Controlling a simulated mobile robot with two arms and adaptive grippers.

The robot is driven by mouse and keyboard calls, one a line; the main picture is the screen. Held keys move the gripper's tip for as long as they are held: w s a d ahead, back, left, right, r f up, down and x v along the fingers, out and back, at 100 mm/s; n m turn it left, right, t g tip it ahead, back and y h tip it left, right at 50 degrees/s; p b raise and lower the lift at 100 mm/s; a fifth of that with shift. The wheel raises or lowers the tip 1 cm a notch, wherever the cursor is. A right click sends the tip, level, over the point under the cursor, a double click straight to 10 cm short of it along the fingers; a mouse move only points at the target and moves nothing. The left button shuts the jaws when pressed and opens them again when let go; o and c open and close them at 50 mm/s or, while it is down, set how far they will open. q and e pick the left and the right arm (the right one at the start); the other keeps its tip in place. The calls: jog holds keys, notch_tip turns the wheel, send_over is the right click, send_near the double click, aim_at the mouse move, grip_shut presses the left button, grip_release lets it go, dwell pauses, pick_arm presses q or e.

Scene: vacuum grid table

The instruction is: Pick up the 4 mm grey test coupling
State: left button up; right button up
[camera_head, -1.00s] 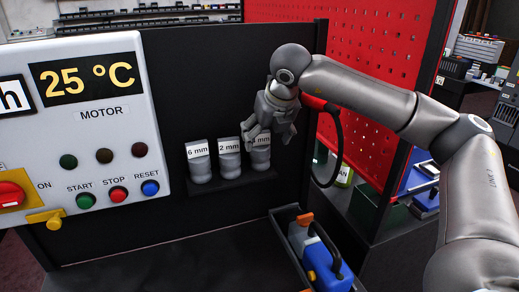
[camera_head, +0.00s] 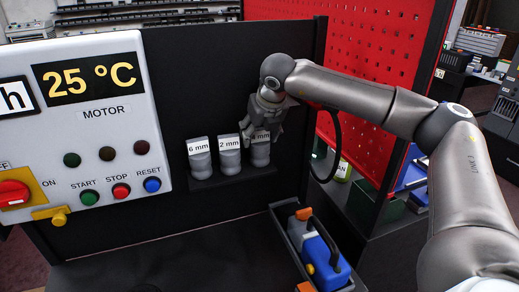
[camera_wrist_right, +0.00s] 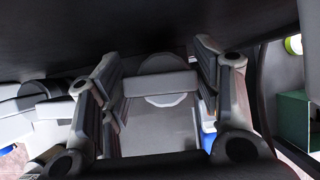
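The grey test coupling labelled 4 mm (camera_head: 260,155) stands upright at the right end of a small dark shelf. My right gripper (camera_head: 260,131) is at its top, with fingers pointing down and partly covering its label. In the right wrist view, the open fingers (camera_wrist_right: 160,95) stand on either side of the coupling's pale label (camera_wrist_right: 160,83). Whether they touch it I cannot tell. The couplings labelled 2 mm (camera_head: 229,158) and 6 mm (camera_head: 200,162) stand to its left. My left gripper is not in view.
A dark panel (camera_head: 200,85) rises behind the shelf (camera_head: 232,179). A control board (camera_head: 85,120) with buttons is at left. A red perforated panel (camera_head: 380,60) stands behind my right arm. A grey bin (camera_head: 287,236) with a blue and orange object (camera_head: 322,258) is in front.

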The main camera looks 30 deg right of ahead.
jog(key=c, duration=1.1)
